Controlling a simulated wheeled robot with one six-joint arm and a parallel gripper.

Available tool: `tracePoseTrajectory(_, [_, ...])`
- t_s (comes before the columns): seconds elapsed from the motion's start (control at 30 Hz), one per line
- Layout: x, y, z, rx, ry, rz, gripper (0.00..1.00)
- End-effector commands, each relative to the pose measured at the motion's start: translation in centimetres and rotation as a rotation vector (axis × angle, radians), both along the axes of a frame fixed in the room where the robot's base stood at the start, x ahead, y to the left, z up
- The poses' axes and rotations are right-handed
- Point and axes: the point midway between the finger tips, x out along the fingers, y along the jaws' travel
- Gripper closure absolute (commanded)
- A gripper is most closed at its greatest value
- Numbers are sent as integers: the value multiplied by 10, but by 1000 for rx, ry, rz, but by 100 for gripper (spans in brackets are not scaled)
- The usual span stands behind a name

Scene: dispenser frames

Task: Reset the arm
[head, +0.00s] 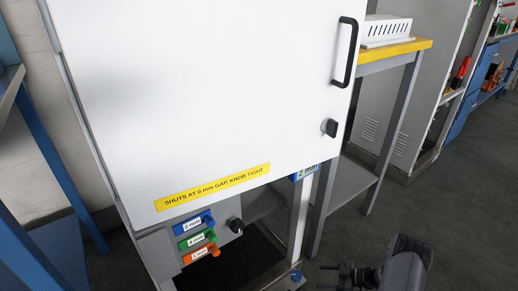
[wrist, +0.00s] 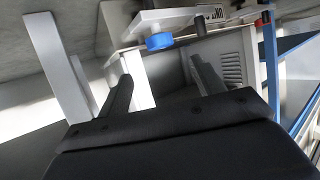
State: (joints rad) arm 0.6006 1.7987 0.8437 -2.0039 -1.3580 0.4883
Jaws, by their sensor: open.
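My gripper (head: 345,277) is at the bottom right of the head view, low in front of the cabinet and clear of it. In the wrist view its two dark fingers (wrist: 160,85) stand apart with nothing between them. My dark arm link is beside it in the head view. No target object for the arm shows.
A white door (head: 200,90) has a black handle (head: 345,52), a knob (head: 330,127) and a yellow label (head: 213,187). Blue (head: 194,222), green (head: 197,240) and orange (head: 201,254) tagged pieces sit below. Floor at right is clear.

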Motion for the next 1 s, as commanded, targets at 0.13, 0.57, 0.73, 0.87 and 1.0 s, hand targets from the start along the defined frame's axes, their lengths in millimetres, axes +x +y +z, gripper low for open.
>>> tracePoseTrajectory(0.13, [4,15,-9,1,2,6,36])
tracePoseTrajectory(0.57, [28,91,-43,0,1,4,36])
tracePoseTrajectory(0.73, [26,90,-39,1,6,-109,36])
tracePoseTrajectory(0.87, [24,90,-39,1,5,-186,36])
tracePoseTrajectory(1.0, [24,91,-39,0,4,-263,36])
